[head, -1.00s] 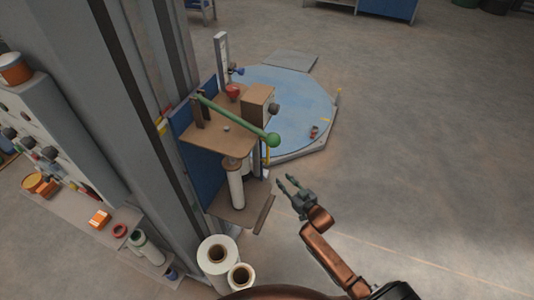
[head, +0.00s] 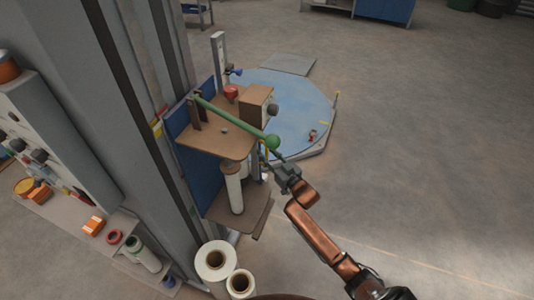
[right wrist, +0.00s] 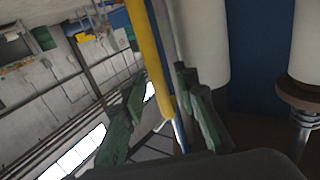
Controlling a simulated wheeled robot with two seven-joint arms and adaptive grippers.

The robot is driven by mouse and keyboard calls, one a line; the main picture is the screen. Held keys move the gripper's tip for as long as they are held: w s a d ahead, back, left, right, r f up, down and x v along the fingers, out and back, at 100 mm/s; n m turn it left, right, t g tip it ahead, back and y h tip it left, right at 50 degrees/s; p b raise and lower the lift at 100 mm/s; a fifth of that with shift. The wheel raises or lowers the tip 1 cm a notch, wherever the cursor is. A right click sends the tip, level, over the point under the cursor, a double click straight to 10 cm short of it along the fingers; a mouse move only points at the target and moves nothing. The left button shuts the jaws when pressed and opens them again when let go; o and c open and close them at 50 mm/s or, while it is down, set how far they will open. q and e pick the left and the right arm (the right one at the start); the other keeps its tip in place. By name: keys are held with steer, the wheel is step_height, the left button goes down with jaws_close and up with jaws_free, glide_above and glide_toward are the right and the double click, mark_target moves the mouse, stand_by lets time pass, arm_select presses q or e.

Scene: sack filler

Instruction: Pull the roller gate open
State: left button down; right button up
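A yellow upright bar (head: 264,151) shows at the front right edge of the brown wooden machine, below the green lever's ball. It looks like the roller gate's handle, and it also shows close up in the right wrist view (right wrist: 150,58). White upright cylinders (head: 235,188) stand behind it under the top shelf; one shows beside the bar in the right wrist view (right wrist: 205,40). My right gripper (head: 275,160) is at the bar. Its green fingers (right wrist: 160,88) are apart, with the bar passing between them; I cannot tell whether they touch it. My left gripper is out of view.
A green lever (head: 235,121) crosses above the machine's top shelf (head: 215,142), its ball close above my right gripper. White rolls (head: 215,260) stand at the machine's foot. A blue octagonal platform (head: 300,100) lies behind. The floor to the right is clear.

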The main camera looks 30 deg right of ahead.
steer(key=shift+c, duration=0.2)
jaws_close()
stand_by(0.4)
steer(key=shift+d, duration=0.15)
